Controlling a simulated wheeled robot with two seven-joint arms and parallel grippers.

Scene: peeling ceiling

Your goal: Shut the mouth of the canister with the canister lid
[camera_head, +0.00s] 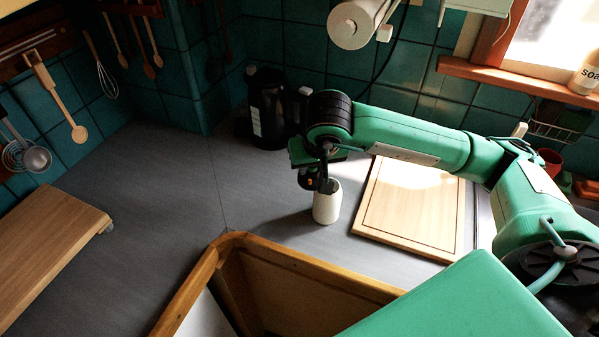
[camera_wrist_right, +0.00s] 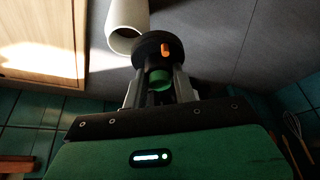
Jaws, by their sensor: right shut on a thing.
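The white canister (camera_head: 327,207) stands upright on the grey counter just left of the wooden board. In the right wrist view the canister (camera_wrist_right: 126,18) is at the top, with part of its open mouth showing. My right gripper (camera_head: 324,183) is just above the canister. In the wrist view the right gripper (camera_wrist_right: 160,78) is shut on a dark round lid (camera_wrist_right: 150,47) with an orange mark. The lid is close to the canister mouth and partly overlaps it in that view. I cannot tell whether they touch. My left gripper is not in view.
A pale wooden board (camera_head: 420,208) lies to the right of the canister. A black kettle (camera_head: 267,110) stands behind it to the left. A wood-edged opening (camera_head: 300,257) is in front. The counter (camera_head: 165,200) to the left is clear, up to another wooden board (camera_head: 45,245).

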